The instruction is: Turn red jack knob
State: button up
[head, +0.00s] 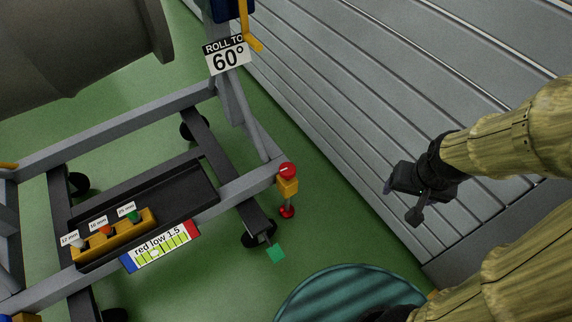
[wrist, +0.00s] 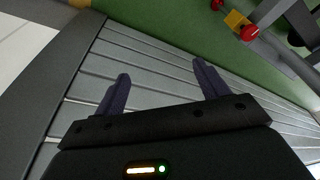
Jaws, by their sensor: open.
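The red jack knob (head: 288,170) sits on top of a yellow jack body (head: 288,187) at the corner of the grey stand frame. A red foot (head: 287,212) is below it near the green floor. In the wrist view the red knob (wrist: 249,32) is near the top right, beside the yellow body (wrist: 235,20). My gripper (head: 402,203) is to the right of the jack in the head view, apart from it, over the grey slatted surface. In the wrist view its two fingers (wrist: 160,85) are spread with nothing between them.
The stand (head: 120,131) carries a black tray with a yellow socket holder (head: 112,236). A gauge sign reads "red low 1.5" (head: 160,246). A "ROLL TO 60°" sign (head: 227,55) hangs above. Green floor is clear between jack and grey slatted surface (head: 340,110). A teal round thing (head: 340,295) is at the bottom.

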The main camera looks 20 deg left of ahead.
jog(key=w+a+f+m+t+y+b, duration=0.1)
jog(key=w+a+f+m+b, duration=0.2)
jog(key=f, duration=0.4)
jog(key=w+a+f+t+y+b, duration=0.1)
jog(key=w+a+f+y+b, duration=0.1)
jog(key=a+f, duration=0.3)
jog(key=w+a+f+m+y+b, duration=0.1)
jog(key=w+a+f+m+b, duration=0.15)
jog(key=f, duration=0.55)
jog(key=a+f+m+t+y+b, duration=0.2)
jog(key=a+f+m+t+b, duration=0.3)
jog(key=m, duration=0.7)
jog(key=s+a+f+m+t+y+b, duration=0.1)
jog(key=a+f+m+t+y+b, duration=0.2)
jog(key=a+f+m+t+b, duration=0.2)
jog(key=a+f+m, duration=0.1)
jog(key=a+m, duration=0.2)
jog(key=m, duration=0.4)
jog(key=shift+s+a+f+y, duration=0.3)
jog(key=shift+a+f, duration=0.05)
jog(key=shift+f, duration=0.05)
jog(key=shift+w+f+b, duration=0.1)
jog(key=shift+f+b, duration=0.05)
jog(key=shift+b, duration=0.45)
